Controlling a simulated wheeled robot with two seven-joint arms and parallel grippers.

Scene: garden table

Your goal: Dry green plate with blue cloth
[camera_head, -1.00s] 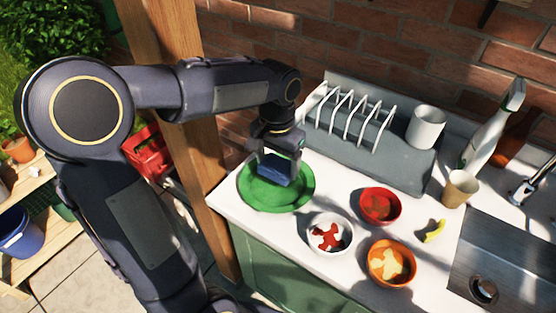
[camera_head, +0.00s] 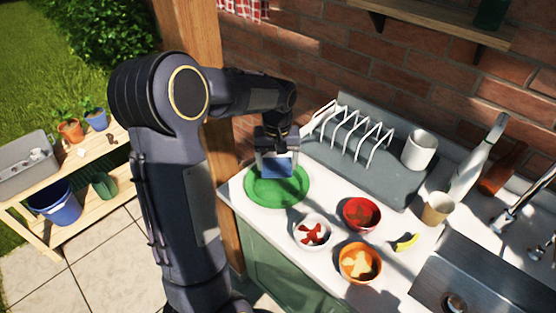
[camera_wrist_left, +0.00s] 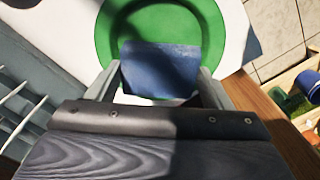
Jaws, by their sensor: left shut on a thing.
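The green plate (camera_head: 297,190) lies flat at the left end of the white counter; it also shows in the left wrist view (camera_wrist_left: 117,22). My left gripper (camera_head: 278,165) is above the plate, shut on the blue cloth (camera_head: 279,171). In the left wrist view the cloth (camera_wrist_left: 160,70) spans between the two fingers and covers part of the plate. I cannot tell whether the cloth touches the plate. My right gripper is not in view.
A grey drying mat with a white rack (camera_head: 352,135) and a white mug (camera_head: 419,150) lies behind the plate. A white bowl (camera_head: 311,246), a red bowl (camera_head: 345,217) and an orange bowl (camera_head: 347,272) stand to its right. A beige cup (camera_head: 437,208), spray bottle (camera_head: 476,165) and sink (camera_head: 470,290) are further right.

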